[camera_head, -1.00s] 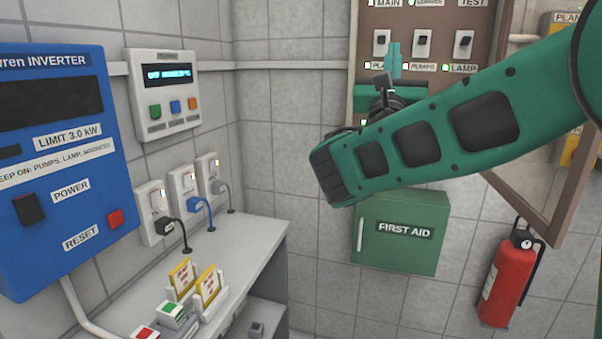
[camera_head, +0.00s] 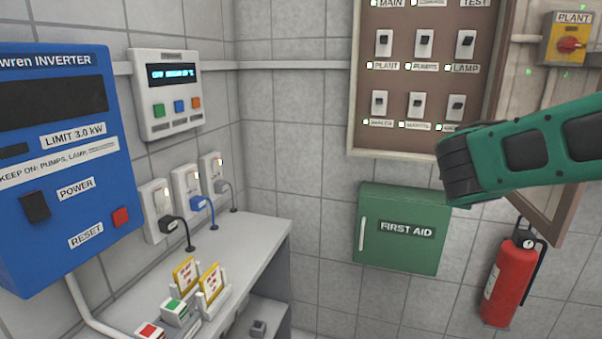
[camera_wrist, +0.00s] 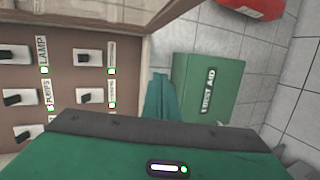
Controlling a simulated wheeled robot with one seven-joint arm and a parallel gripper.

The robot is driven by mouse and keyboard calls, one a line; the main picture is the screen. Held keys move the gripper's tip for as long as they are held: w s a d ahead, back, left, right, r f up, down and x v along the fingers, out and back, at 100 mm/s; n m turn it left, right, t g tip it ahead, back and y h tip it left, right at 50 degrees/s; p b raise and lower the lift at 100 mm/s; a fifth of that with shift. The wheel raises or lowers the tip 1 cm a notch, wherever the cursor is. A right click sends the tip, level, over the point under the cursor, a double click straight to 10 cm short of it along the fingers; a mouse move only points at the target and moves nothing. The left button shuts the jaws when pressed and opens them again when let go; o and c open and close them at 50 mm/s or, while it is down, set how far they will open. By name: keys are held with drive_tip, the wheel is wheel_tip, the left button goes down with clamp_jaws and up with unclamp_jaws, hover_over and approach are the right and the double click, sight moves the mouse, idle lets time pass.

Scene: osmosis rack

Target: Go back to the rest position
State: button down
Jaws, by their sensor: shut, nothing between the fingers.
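My gripper (camera_wrist: 160,80) shows in the wrist view as teal fingers pressed together, empty. It points toward the wall between the switch panel and the first aid box. In the head view only my green arm shows, coming in from the right edge, and my gripper cannot be seen. The brown switch panel (camera_head: 395,75) hangs open on the back wall with rows of rocker switches. It also fills the left of the wrist view (camera_wrist: 60,78), turned sideways. My fingers touch nothing that I can see.
A green first aid box (camera_head: 385,250) and a red fire extinguisher (camera_head: 508,282) are on the back wall. The panel door (camera_head: 545,208) hangs open under my arm. A blue inverter (camera_head: 60,215), a controller (camera_head: 150,65) and a shelf (camera_head: 250,240) stand left. The middle is free.

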drive_tip(key=s+a+f+m+g+y, duration=0.4)
drive_tip(key=s+f+m, duration=0.3)
drive_tip(key=s, duration=0.4)
drive_tip(key=s+a+f+m+g+y, duration=0.35)
drive_tip(key=s+f+m, duration=0.25)
drive_tip(key=s+f, duration=0.4)
drive_tip(key=s+d+m+g, duration=0.2)
drive_tip(key=s+d, duration=0.3)
drive_tip(key=s, duration=0.3)
drive_tip(key=s+d+m+g, duration=0.3)
drive_tip(key=s+d, duration=0.2)
drive_tip(key=s, duration=0.4)
drive_tip(key=shift+m, duration=0.3)
drive_tip(key=shift+a+f, duration=0.1)
drive_tip(key=shift+w+f+h, duration=0.25)
drive_tip(key=shift+w, duration=0.3)
